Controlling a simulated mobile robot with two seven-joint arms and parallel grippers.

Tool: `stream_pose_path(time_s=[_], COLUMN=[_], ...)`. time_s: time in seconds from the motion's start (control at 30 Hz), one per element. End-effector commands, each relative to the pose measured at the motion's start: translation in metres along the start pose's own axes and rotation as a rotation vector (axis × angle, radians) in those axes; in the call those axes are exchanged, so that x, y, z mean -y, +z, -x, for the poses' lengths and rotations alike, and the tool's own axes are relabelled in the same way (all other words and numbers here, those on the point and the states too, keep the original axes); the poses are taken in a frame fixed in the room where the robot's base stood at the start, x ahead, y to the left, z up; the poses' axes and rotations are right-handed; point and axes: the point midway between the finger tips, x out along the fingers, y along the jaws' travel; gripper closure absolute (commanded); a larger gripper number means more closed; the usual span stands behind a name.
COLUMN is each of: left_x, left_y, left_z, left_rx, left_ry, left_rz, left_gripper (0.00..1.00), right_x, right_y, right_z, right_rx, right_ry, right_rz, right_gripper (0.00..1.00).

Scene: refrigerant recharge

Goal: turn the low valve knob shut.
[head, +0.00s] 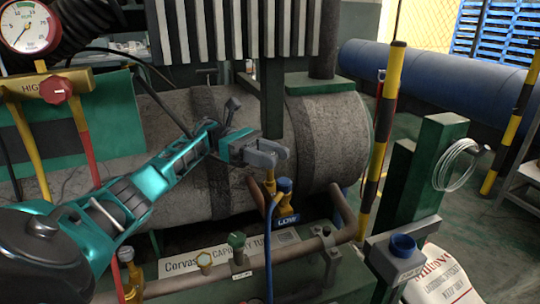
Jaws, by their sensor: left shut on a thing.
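A blue knob-like cap (285,184) stands upright on a brass body with a blue LOW label (288,219), right of centre in the head view. My left gripper (277,153) is above it and slightly left, apart from the blue cap. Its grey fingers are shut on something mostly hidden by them. A brass fitting (269,182) shows just under the fingers and seems to be the thing held. A blue hose (268,250) rises from below to beside this fitting; I cannot tell how they join. My right gripper is not in view.
A HIGH manifold with a red knob (55,90) and gauge (28,27) is at the left. A large grey tank (335,135) lies behind my gripper. A black-yellow post (385,120) and a grey bracket with a blue ring (403,245) stand at the right.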

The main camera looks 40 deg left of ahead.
Motion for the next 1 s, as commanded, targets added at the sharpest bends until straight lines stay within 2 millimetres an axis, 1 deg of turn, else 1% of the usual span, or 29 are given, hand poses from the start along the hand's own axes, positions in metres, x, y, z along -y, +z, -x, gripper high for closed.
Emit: stream_pose_path(time_s=[0.2, 0.4, 0.93, 0.97, 1.0], left_x=[-0.0006, -0.0002, 0.0004, 0.0005, 0.0005], left_y=[0.0006, 0.0002, -0.0012, -0.0012, -0.0013], left_z=[0.0001, 0.0, -0.0005, -0.0005, -0.0005], left_rx=[0.0, 0.001, 0.0, 0.0, 0.0], left_ry=[-0.088, -0.131, -0.149, -0.149, -0.149], left_rz=[-0.001, -0.001, 0.002, 0.002, 0.002], left_gripper=[0.9, 0.9, 0.9, 0.57, 0.53], right_x=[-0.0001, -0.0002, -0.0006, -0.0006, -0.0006], right_y=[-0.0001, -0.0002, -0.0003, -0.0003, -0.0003], right_z=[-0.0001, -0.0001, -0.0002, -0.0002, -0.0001], right_rx=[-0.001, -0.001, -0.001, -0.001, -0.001], right_ry=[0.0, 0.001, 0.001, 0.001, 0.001], right_rz=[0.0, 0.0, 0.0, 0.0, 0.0], right_gripper=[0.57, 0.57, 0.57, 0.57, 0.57])
